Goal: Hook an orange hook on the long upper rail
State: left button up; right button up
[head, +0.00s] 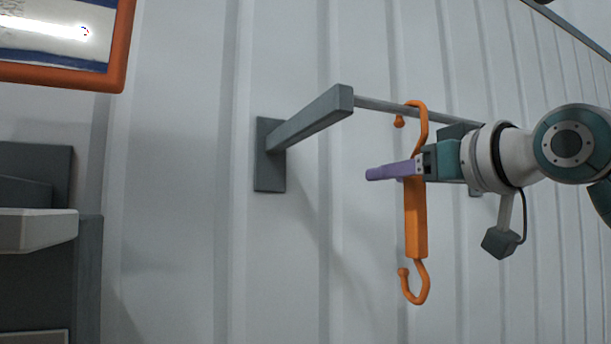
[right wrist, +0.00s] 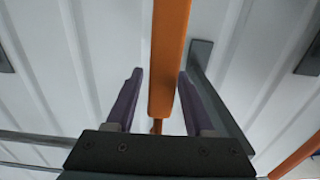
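An orange hook (head: 415,225) hangs upright, with its upper curve at the long upper rail (head: 375,103) and its tip dipping below the rail line. The curve looks looped over the rail. Its lower curved end hangs free. My right gripper (head: 392,172) comes from the right, with purple fingers level with the upper part of the hook's body. In the right wrist view, the fingers of the right gripper (right wrist: 157,95) stand apart on both sides of the orange hook (right wrist: 170,55), with a clear gap on the left. My left gripper is not in view.
A grey bracket arm (head: 310,118) holds the rail's near end out from the ribbed white wall (head: 190,170). An orange-framed panel (head: 118,60) is at the upper left. Grey equipment with a pale ledge (head: 40,230) is at the left. The space below the hook is clear.

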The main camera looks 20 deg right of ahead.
jog(key=shift+o, duration=0.5)
jog(key=shift+s, duration=0.1)
jog(key=s, duration=1)
jog(key=s+a+f+g, duration=0.2)
jog(key=s+f+g, duration=0.15)
jog(key=f, duration=0.85)
jog(key=s+a+f+g, duration=0.2)
jog(key=f+g, duration=0.3)
jog(key=f, duration=0.7)
jog(key=s+a+f+n+g+h, duration=0.1)
jog(key=s+a+f+g, duration=0.2)
jog(key=s+f, duration=0.45)
jog(key=s+a+f+g, duration=0.3)
jog(key=s+f, duration=0.3)
jog(key=s, duration=0.3)
notch_tip(320, 180, up, 14)
jog(key=w+p, duration=0.1)
jog(key=p, duration=1.2)
jog(key=shift+r, duration=0.15)
